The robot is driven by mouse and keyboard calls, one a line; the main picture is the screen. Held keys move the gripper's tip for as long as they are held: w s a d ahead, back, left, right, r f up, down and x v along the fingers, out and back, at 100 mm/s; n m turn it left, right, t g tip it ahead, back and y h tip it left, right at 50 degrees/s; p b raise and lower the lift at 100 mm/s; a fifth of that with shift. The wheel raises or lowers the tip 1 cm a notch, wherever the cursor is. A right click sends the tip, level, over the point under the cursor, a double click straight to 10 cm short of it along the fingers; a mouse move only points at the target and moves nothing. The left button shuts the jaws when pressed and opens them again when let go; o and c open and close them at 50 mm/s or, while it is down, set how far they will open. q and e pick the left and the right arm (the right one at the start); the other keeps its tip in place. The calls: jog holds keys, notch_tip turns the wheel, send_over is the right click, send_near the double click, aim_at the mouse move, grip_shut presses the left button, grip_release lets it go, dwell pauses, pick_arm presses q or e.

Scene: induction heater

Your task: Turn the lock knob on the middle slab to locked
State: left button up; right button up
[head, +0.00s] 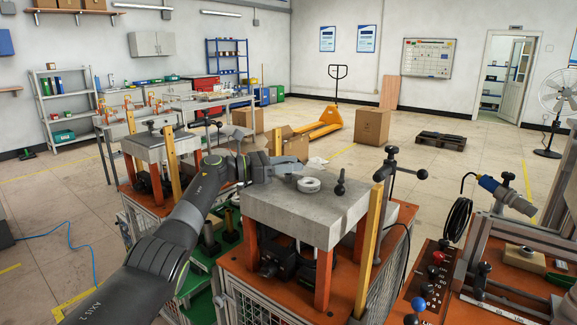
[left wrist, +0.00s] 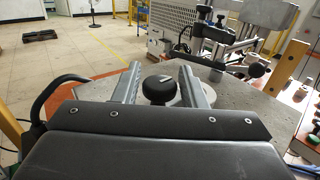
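The middle slab (head: 290,217) is a grey concrete block on orange legs; its top also shows in the left wrist view (left wrist: 240,98). A black knob (head: 340,184) stands on its top; in the left wrist view the round knob (left wrist: 159,89) has a pale mark on top. My left gripper (head: 288,168) is over the slab's far left part. Its fingers are open, and in the wrist view the knob shows between them. In the head view the fingertips look apart from the knob. My right gripper is in neither view.
A pale ring (head: 309,185) lies on the slab close to the knob and my left gripper. A yellow post (head: 372,238) and a black clamp handle (head: 391,165) stand at the slab's right. Another slab (head: 158,145) is behind at the left.

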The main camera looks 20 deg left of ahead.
pick_arm(q)
jog(key=shift+o, duration=0.9)
jog(key=shift+f, duration=0.1)
jog(key=shift+a, duration=0.15)
jog(key=b+v, duration=0.4)
jog(key=v, duration=1.3)
